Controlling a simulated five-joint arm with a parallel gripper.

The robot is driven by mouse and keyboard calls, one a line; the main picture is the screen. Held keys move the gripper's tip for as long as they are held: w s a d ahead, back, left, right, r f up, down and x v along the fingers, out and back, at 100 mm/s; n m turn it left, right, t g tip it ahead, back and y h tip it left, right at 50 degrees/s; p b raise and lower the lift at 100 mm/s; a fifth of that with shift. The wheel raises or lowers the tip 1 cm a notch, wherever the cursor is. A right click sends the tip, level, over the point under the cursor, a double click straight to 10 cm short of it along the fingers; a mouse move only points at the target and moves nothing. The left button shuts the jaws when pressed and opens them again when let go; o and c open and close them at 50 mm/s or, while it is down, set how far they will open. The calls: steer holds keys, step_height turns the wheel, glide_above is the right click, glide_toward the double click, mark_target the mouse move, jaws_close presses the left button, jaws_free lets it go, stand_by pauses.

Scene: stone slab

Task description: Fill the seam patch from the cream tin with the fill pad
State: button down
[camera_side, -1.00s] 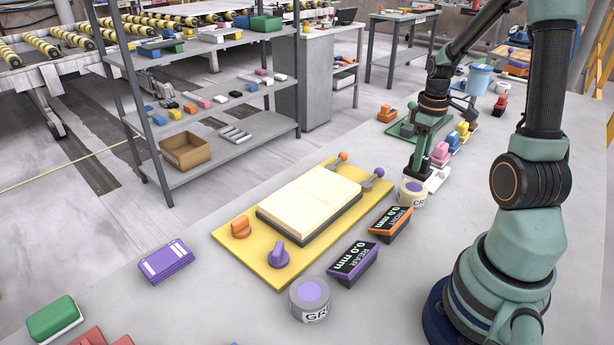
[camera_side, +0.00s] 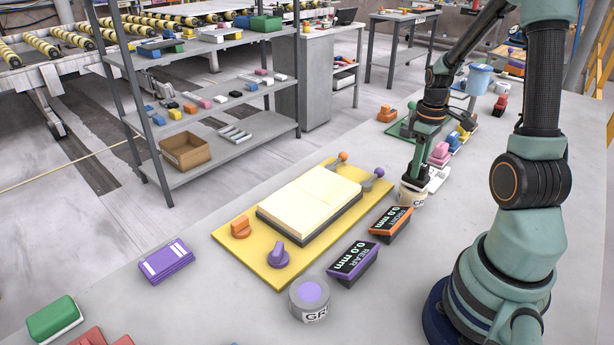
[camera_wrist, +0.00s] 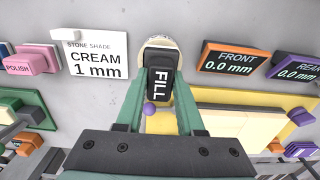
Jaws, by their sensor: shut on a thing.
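My gripper (camera_wrist: 158,112) is shut on the fill pad (camera_wrist: 160,85), a dark block lettered FILL. The cream tin (camera_side: 411,197), small and round, stands behind the front readout in the side view. My gripper is right over it and hides its top. In the wrist view the tin (camera_wrist: 158,42) shows just past the pad's far end; I cannot tell whether the pad touches the filling. The cream slab (camera_side: 312,202) lies on a yellow board (camera_side: 272,274). A seam line crosses the slab faintly; the patch itself is too small to make out.
The front readout (camera_side: 391,223) and rear readout (camera_side: 352,262) both show 0.0 mm. A card (camera_wrist: 95,57) reads stone shade cream, 1 mm. A grey tin (camera_side: 309,299) stands near the board's front corner. Orange and purple knobs (camera_side: 279,255) rise from the board.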

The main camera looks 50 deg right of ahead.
steer(key=shift+f, duration=0.6)
stand_by(1.4)
steer(key=shift+r, duration=3.6)
steer(key=w+a+r, duration=0.2)
steer(key=w+a, duration=0.2)
steer(key=a, duration=0.8)
steer(key=w+a+r, duration=0.2)
steer(key=w+a, duration=0.2)
steer(key=a, duration=0.9)
steer(key=shift+w, duration=0.15)
